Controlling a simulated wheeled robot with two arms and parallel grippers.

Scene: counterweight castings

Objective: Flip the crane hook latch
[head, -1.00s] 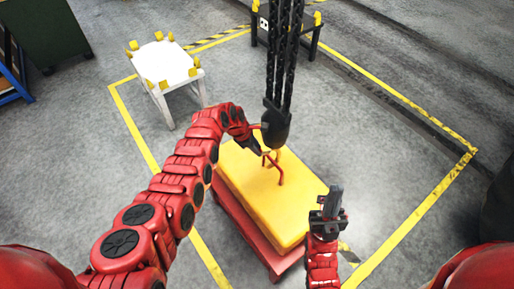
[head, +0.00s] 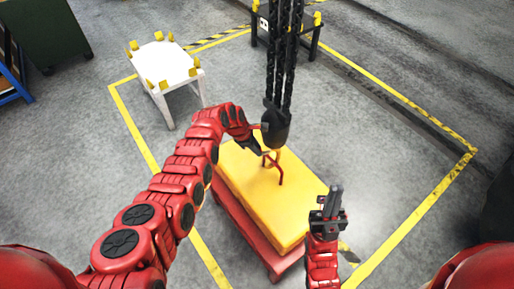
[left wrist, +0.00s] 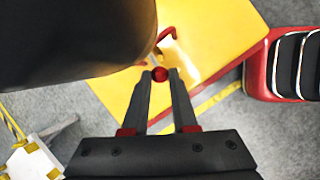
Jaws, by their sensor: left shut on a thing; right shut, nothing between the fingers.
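The black crane hook block (head: 276,130) hangs on dark chains above a yellow casting (head: 262,195). It is also the big dark shape at the upper left of the left wrist view (left wrist: 75,35). A yellow hook (head: 277,155) shows under it, by a red lifting loop (head: 281,174) on the casting's top. My left gripper (head: 263,152) is beside the hook, just below the block. In the left wrist view its fingertips are closed on a small red ball knob (left wrist: 160,74), seemingly the latch's. My right gripper (head: 334,192) is shut and empty, right of the casting.
The casting lies on a red base (head: 240,222). A white stand with yellow corner blocks (head: 163,64) is at the back left, a dark stand (head: 308,40) behind the chains. Yellow floor lines (head: 420,117) surround the area. Open floor lies right of the casting.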

